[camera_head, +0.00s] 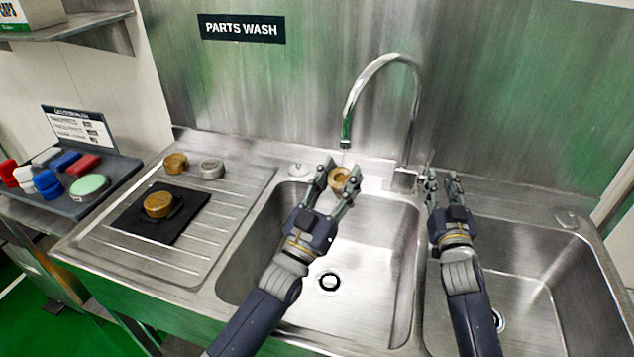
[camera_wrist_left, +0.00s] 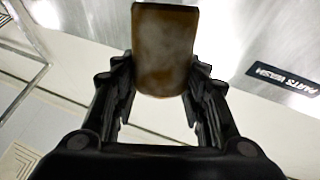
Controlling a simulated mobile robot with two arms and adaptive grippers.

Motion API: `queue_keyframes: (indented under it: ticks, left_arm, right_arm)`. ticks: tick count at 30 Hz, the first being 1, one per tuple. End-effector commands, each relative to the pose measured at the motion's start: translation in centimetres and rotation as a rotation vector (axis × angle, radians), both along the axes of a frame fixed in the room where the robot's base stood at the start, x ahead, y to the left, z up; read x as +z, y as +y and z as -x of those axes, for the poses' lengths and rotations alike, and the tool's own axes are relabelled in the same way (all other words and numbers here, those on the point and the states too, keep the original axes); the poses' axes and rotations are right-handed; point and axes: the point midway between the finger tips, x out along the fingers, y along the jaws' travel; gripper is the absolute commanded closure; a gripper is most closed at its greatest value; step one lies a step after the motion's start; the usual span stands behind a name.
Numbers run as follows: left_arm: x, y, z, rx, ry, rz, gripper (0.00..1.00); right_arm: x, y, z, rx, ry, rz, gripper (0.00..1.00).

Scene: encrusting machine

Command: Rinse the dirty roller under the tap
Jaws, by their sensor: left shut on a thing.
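The dirty roller (camera_head: 341,179) is a short brown-stained cylinder with a hollow end. My left gripper (camera_head: 338,182) is shut on it and holds it over the left basin, just below the tap spout. In the left wrist view the roller (camera_wrist_left: 165,50) shows brown stains with a paler middle, between the fingers. The tap (camera_head: 413,110) is a chrome gooseneck. I cannot clearly tell whether water runs. My right gripper (camera_head: 443,182) is beside the tap base, its fingers apart, with nothing visible between them.
Left basin (camera_head: 375,290) and right basin (camera_head: 560,290) are empty. On the drainboard (camera_head: 110,240) are a black mat (camera_head: 190,222) with a brown roller (camera_head: 160,204), another brown roller (camera_head: 176,163) and a grey one (camera_head: 211,168). A side tray (camera_head: 115,185) holds coloured items.

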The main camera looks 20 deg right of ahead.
Motion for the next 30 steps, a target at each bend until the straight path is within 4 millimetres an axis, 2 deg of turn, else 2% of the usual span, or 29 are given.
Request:
queue_keyframes:
  ticks: [15, 30]
  left_arm:
    - [-0.7, -1.5, -4.1, -0.001, -0.002, 0.001, 0.87]
    - [-0.8, -1.6, -4.6, -0.001, -0.002, 0.003, 0.87]
  right_arm:
    - [0.0, 0.0, 0.0, 0.000, 0.000, 0.000, 0.72]
    - [0.0, 0.0, 0.0, 0.000, 0.000, 0.000, 0.72]
